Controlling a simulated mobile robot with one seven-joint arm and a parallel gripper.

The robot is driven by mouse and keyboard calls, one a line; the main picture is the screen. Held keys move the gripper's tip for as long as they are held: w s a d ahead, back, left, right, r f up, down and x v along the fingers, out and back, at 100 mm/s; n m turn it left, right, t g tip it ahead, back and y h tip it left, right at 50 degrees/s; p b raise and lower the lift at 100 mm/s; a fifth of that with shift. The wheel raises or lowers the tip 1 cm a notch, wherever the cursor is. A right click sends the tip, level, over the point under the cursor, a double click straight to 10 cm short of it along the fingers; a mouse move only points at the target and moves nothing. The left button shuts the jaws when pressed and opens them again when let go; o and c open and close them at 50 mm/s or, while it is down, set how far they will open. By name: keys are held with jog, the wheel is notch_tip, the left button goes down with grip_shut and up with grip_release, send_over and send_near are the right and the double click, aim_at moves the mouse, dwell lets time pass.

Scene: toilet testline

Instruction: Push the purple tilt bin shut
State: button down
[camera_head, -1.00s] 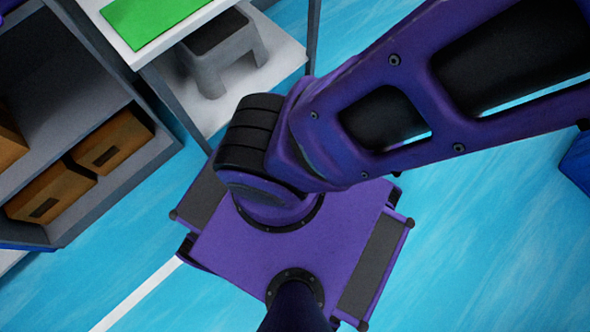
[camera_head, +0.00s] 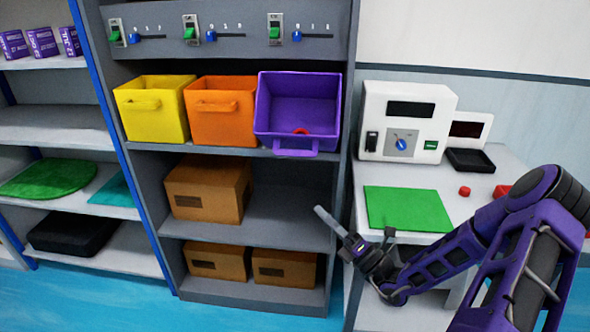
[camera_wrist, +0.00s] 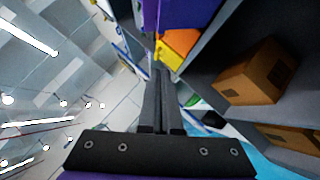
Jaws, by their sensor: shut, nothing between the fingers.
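The purple tilt bin (camera_head: 300,105) is on the upper shelf of the grey rack, at the right end of a row of bins. It is tipped forward, so its inside shows, with a small red thing in it and its handle low at the front. In the wrist view part of the purple bin (camera_wrist: 185,14) shows at the top. My gripper (camera_head: 320,212) is shut and empty, in front of the rack's right side, below and to the right of the bin, apart from it. The shut fingers also show in the wrist view (camera_wrist: 158,75).
An orange bin (camera_head: 222,112) and a yellow bin (camera_head: 152,110) stand upright left of the purple one. Cardboard boxes (camera_head: 208,188) sit on lower shelves. A bench with a green mat (camera_head: 407,209) and a white machine (camera_head: 405,120) is at the right. Switches and sliders line the panel above.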

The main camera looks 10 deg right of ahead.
jog(key=w+a+r+b, duration=0.1)
jog(key=w+a+r, duration=0.2)
jog(key=w+r, duration=0.4)
jog(key=shift+w+a+m+t+h, duration=0.15)
jog(key=shift+w+m+t+h, duration=0.2)
jog(key=shift+w, duration=1.5)
jog(key=shift+r, duration=0.2)
